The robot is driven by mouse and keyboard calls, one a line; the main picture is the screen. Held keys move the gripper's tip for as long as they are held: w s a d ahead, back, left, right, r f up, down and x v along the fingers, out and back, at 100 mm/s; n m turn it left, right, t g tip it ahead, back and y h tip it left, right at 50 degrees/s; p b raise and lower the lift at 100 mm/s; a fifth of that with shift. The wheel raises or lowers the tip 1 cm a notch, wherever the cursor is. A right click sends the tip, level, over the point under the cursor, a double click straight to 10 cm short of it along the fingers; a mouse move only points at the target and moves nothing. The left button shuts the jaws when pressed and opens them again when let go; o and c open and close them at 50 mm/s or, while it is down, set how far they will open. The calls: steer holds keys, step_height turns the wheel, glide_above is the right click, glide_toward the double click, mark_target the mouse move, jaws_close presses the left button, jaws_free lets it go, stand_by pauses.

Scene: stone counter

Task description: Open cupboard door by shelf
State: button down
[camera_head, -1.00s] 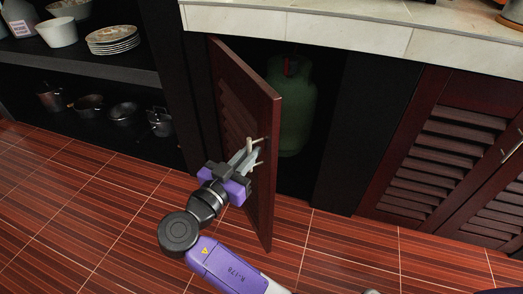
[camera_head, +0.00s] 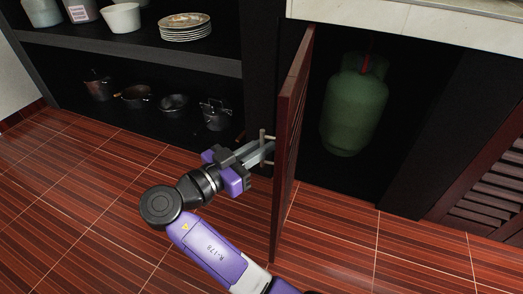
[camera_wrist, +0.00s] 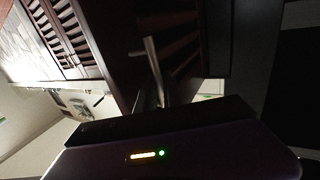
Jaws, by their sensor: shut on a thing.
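The cupboard door (camera_head: 291,125) is dark red-brown wood and stands wide open, seen nearly edge-on in the head view. Its metal bar handle (camera_head: 262,143) is on the door's left face. My gripper (camera_head: 266,148) is shut on that handle. In the wrist view the handle (camera_wrist: 153,62) runs up from above my gripper's dark body, against the slatted door (camera_wrist: 180,40); the fingertips are hard to make out there. The open shelf (camera_head: 130,50) stands to the left of the door.
A green gas cylinder (camera_head: 355,112) stands inside the dark cupboard. The shelf holds stacked plates (camera_head: 186,27), a white bowl (camera_head: 121,17) and several pots (camera_head: 174,105) below. Another louvred door (camera_head: 490,175) is at right. The tiled floor (camera_head: 90,200) at left is clear.

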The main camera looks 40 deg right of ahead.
steer(key=shift+w+g, duration=0.3)
steer(key=c, duration=1.8)
jaws_free()
steer(key=shift+o, duration=0.2)
steer(key=shift+a, duration=0.1)
steer(key=a+p, duration=0.2)
steer(key=a, duration=0.5)
steer(key=shift+a, duration=0.3)
